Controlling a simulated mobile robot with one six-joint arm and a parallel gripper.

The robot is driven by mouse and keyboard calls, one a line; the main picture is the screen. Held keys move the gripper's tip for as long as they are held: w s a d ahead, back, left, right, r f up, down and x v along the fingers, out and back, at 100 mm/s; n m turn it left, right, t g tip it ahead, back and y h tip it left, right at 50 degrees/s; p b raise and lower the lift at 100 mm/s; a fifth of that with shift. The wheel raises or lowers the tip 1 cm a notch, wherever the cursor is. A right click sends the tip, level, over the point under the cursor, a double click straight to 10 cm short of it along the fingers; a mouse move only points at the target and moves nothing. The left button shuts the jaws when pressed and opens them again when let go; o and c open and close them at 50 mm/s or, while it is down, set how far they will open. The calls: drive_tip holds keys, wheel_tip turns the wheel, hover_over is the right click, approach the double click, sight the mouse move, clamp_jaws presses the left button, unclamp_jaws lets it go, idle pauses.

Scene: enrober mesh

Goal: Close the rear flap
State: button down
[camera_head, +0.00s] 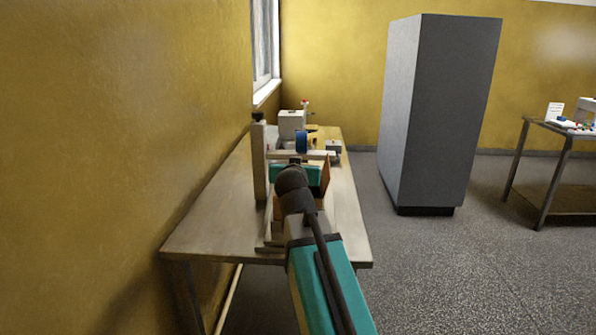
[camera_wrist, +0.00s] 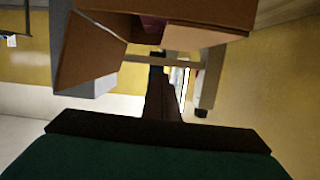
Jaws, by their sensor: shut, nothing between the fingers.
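An orange-brown box-like part with angled panels fills the top of the wrist view. One panel (camera_wrist: 88,62) slants outward at the left, and a wide panel (camera_wrist: 195,10) crosses the top. I cannot tell for sure which one is the rear flap. In the head view an orange-brown panel (camera_head: 325,174) shows just right of my wrist. My gripper (camera_wrist: 158,64) is shut and empty, its dark fingers reaching toward the opening between the panels. Whether they touch anything is unclear. In the head view my arm hides the fingertips and much of the part.
The machine stands on a long table (camera_head: 205,225) along the yellow wall, with a pale post (camera_head: 260,165) and a crossbeam. A white box (camera_head: 291,123) and a blue round part (camera_head: 301,141) lie beyond. A tall grey cabinet (camera_head: 435,110) stands right, with open floor between.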

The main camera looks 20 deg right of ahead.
drive_tip(key=v, duration=0.4)
drive_tip(key=shift+s+a+f, duration=0.1)
drive_tip(key=shift+s, duration=0.1)
drive_tip(key=shift+s+a+b, duration=0.1)
drive_tip(key=shift+s+b, duration=0.05)
drive_tip(key=shift+b, duration=0.4)
drive_tip(key=b+v, duration=0.2)
drive_tip(key=b, duration=0.1)
drive_tip(key=shift+s, duration=0.1)
drive_tip(key=shift+b+v, duration=1.2)
drive_tip(key=shift+b, duration=0.1)
